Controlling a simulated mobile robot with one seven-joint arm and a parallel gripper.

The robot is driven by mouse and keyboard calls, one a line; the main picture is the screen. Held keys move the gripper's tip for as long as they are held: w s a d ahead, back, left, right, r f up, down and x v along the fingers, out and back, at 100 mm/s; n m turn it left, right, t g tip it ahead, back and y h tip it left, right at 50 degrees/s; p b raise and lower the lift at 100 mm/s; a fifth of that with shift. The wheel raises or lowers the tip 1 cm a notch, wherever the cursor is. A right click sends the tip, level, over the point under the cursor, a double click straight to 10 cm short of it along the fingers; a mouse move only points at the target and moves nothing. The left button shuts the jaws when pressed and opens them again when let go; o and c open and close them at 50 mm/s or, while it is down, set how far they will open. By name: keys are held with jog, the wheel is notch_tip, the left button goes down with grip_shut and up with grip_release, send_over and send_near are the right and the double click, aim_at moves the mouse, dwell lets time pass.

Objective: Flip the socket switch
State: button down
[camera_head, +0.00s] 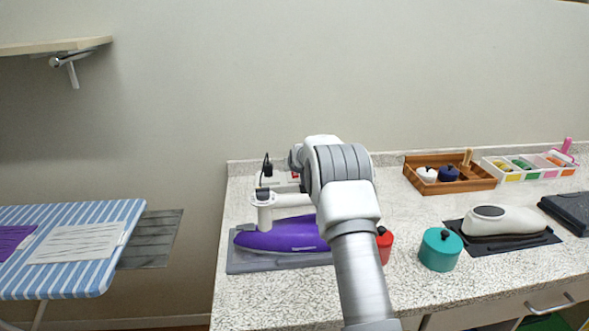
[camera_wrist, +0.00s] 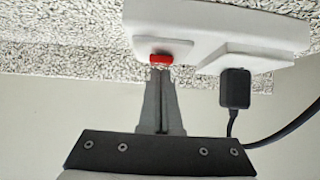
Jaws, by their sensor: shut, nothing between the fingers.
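The white socket block (camera_wrist: 200,22) fills the upper part of the wrist view, with its red switch (camera_wrist: 161,58) on the face towards my gripper. My gripper (camera_wrist: 160,74) is shut and empty, its fingertips right at the edge of the red switch; I cannot tell whether they touch it. A black plug (camera_wrist: 235,88) with a cord sits in the socket beside the switch. My fingers are hidden there.
A purple iron (camera_head: 283,236) lies on a grey pad in front of the socket. A red container (camera_head: 384,245) and a teal container (camera_head: 440,250) stand to the right. A wooden tray (camera_head: 480,182) is at the back right. A striped ironing board (camera_head: 110,262) is at left.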

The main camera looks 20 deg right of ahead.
jog(key=shift+s+a+b, duration=0.1)
jog(key=shift+s+b, duration=0.3)
jog(key=shift+s, duration=0.25)
jog(key=shift+s, duration=0.1)
jog(key=v, duration=1.2)
jog(key=shift+r, duration=0.1)
